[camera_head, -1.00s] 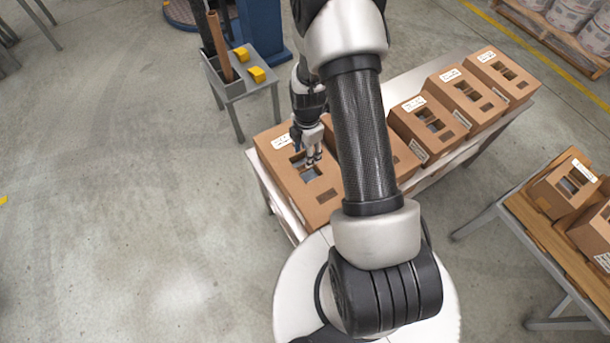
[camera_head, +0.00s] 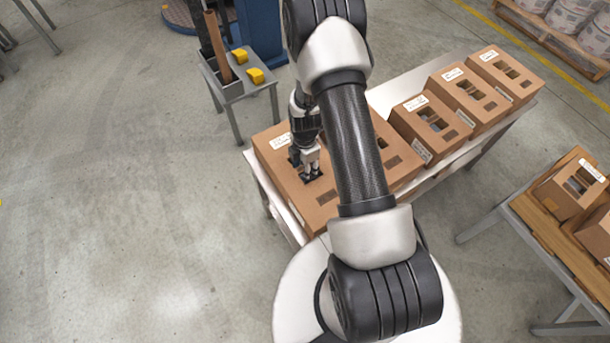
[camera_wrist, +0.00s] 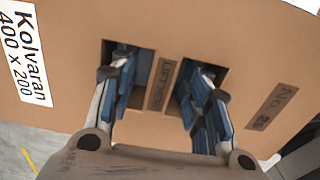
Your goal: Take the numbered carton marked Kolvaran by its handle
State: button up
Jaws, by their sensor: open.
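The carton marked Kolvaran (camera_wrist: 75,65) fills the wrist view, with its white "Kolvaran 400 x 200" label (camera_wrist: 22,55) at the left and a "No. 2" patch at the right. Its handle, a strip marked "LIFT HERE" (camera_wrist: 160,84), lies between two cut-out openings. My gripper (camera_wrist: 158,90) is open, with one blue-padded finger in each opening, astride the strip; gaps show on both sides of it. In the head view the carton (camera_head: 275,165) is at the near left end of the table, and my gripper (camera_head: 311,177) is down at its top, hiding the handle.
Several similar cartons (camera_head: 431,128) stand in a row to the right on the same table (camera_head: 455,163); the closest is partly behind my arm. Another table (camera_head: 530,217) with cartons stands at the right. A small stand (camera_head: 232,90) with yellow blocks is behind. Floor at left is clear.

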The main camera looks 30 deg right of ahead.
jog(key=shift+c, duration=0.5)
grip_shut()
dwell(0.4)
